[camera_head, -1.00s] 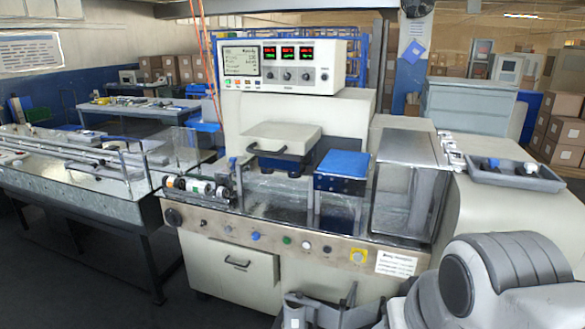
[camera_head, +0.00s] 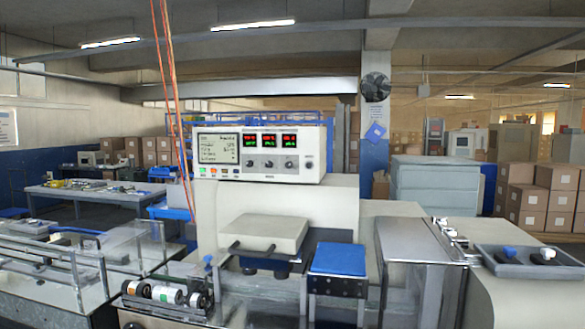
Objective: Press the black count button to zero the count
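The wrapper machine (camera_head: 335,207) stands in the middle of the head view. On top of it sits a white control box (camera_head: 316,148) with a lit screen (camera_head: 218,147), three red-and-green digit displays and three dark knobs (camera_head: 268,164). A row of small coloured buttons (camera_head: 214,171) lies under the screen. A dark round control (camera_head: 309,165) is at the box's right end. No label reading "count" can be made out. The machine's lower front panel with its row of buttons is below the picture. My gripper is not in view.
A blue-topped block (camera_head: 338,259) and a white handled cover (camera_head: 263,234) stand on the machine's deck. Rollers (camera_head: 165,293) lie at the left front. A grey tray (camera_head: 532,263) is at the right. A glass-sided conveyor (camera_head: 60,265) stands at the left.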

